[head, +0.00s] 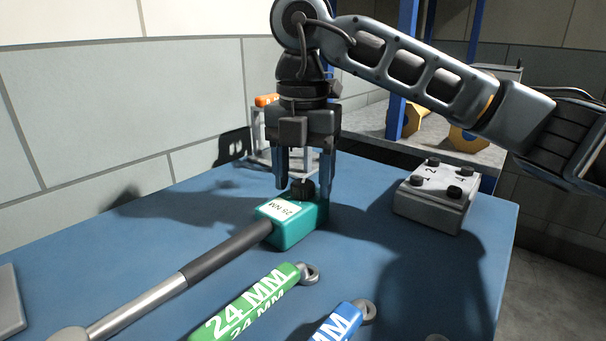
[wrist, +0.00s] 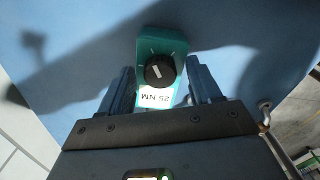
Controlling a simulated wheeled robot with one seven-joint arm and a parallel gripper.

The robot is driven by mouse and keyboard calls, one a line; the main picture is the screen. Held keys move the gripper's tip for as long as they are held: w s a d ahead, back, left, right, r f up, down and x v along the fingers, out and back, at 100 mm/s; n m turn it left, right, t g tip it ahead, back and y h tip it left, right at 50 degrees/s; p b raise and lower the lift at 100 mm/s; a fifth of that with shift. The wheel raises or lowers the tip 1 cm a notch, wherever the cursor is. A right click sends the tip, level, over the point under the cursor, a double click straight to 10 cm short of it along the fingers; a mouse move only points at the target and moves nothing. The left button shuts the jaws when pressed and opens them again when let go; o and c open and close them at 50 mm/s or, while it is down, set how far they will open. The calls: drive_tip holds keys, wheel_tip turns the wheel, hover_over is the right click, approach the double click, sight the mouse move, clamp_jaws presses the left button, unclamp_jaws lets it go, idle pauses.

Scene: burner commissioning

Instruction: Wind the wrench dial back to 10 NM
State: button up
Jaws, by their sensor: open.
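The torque wrench lies on the blue table, with a teal head (head: 297,226), a dark grip (head: 228,252) and a metal shaft. The head carries a white label reading 25 NM. A black dial (head: 302,189) stands on top of the head; in the wrist view the dial (wrist: 159,71) shows a white pointer line and pale tick marks around it. My gripper (head: 304,190) points down over the head, with its open fingers on either side of the dial. In the wrist view my gripper (wrist: 163,85) also straddles the dial. Contact between fingers and dial cannot be told.
A green 24 MM wrench (head: 250,302) and a blue MM wrench (head: 338,322) lie in front. A grey block with numbered black knobs (head: 436,193) stands to the right. A rack with an orange item (head: 266,100) stands behind. The table's left part is mostly clear.

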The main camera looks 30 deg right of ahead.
drive_tip(key=c, duration=1)
drive_tip(key=shift+c, duration=0.2)
